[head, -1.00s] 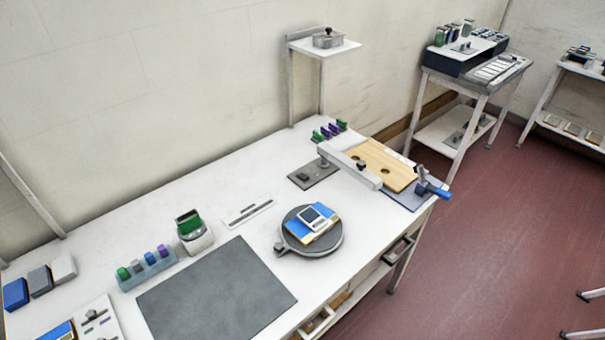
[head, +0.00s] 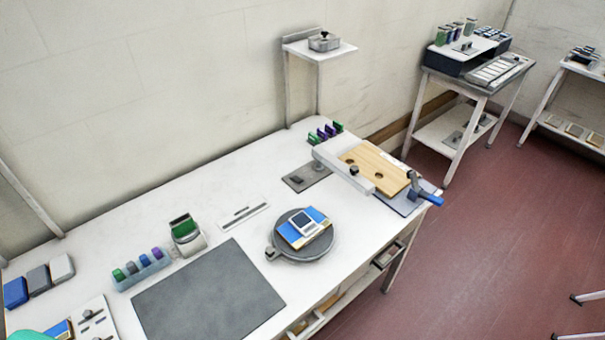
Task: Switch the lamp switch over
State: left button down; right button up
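I cannot tell for sure which part is the lamp switch. A small dark block (head: 297,180) sits on a grey plate (head: 318,177) at the foot of a white bar (head: 335,165). The bar reaches over a wooden board (head: 377,163) and carries a black knob (head: 354,171). A small grey box with a black knob (head: 323,41) stands on the raised wall shelf. Neither of my grippers can be made out in the head view. A teal shape (head: 28,335) shows at the bottom left corner, and I cannot tell what it is.
The white bench (head: 200,210) holds a dark mat (head: 208,292), a round turntable (head: 302,252) with a blue-and-white device, a rack of coloured pegs (head: 142,273) and a blue-handled clamp (head: 425,192).

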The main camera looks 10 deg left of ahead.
aim_at(296, 179)
jog(key=i+l, duration=0.2)
jog(key=l, duration=0.15)
jog(key=i+l, duration=0.4)
jog(key=l, duration=0.25)
